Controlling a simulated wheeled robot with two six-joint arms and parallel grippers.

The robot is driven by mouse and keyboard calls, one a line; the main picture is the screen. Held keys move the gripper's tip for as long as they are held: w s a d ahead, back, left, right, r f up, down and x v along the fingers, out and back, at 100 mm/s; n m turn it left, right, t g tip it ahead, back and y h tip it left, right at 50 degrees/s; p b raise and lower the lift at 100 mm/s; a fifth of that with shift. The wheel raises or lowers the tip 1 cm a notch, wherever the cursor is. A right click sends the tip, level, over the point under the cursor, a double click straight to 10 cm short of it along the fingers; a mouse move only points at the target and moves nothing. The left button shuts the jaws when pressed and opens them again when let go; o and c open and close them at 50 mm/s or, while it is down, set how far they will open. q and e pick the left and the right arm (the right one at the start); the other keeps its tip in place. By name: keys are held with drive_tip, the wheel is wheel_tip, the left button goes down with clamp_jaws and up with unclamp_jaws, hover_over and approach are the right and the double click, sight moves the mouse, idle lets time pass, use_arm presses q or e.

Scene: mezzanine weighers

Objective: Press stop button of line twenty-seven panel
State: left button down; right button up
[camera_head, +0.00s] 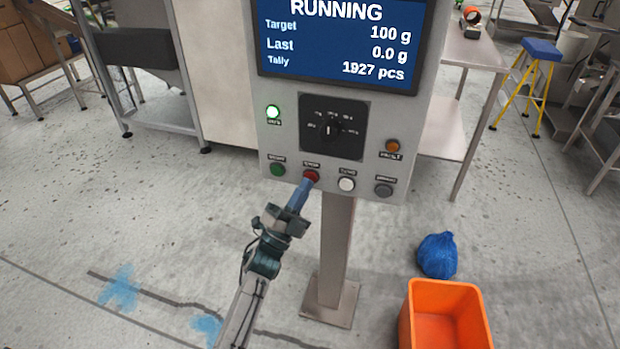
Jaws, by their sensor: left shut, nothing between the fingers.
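A grey control panel (410,125) stands on a post, with a blue screen (335,45) reading RUNNING, Target 100 g, Last 0.0 g, Tally 1927 pcs. Its line number is not in view. Below are a green start button (278,170), a red stop button (311,175), a white button (346,184) and a dark grey button (383,190). A green lamp (273,111) is lit. My left gripper (307,183) is shut and empty, its tips at the lower edge of the red stop button. I cannot tell whether they touch it. My right gripper is not in view.
A black rotary selector (332,129) and an amber fault lamp (392,146) sit above the buttons. An orange crate (408,318) and a blue bag (438,255) are on the floor at right. A steel table (472,52) and a blue-topped stool (541,48) stand behind.

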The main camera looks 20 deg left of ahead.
use_arm(q)
drive_tip(key=shift+w, duration=0.35)
idle(0.3)
drive_tip(key=shift+s, duration=0.85)
drive_tip(key=s+p, duration=0.1)
drive_tip(key=s, duration=0.4)
drive_tip(key=shift+a, duration=0.1)
idle(0.3)
drive_tip(key=shift+f, duration=0.1)
idle(0.5)
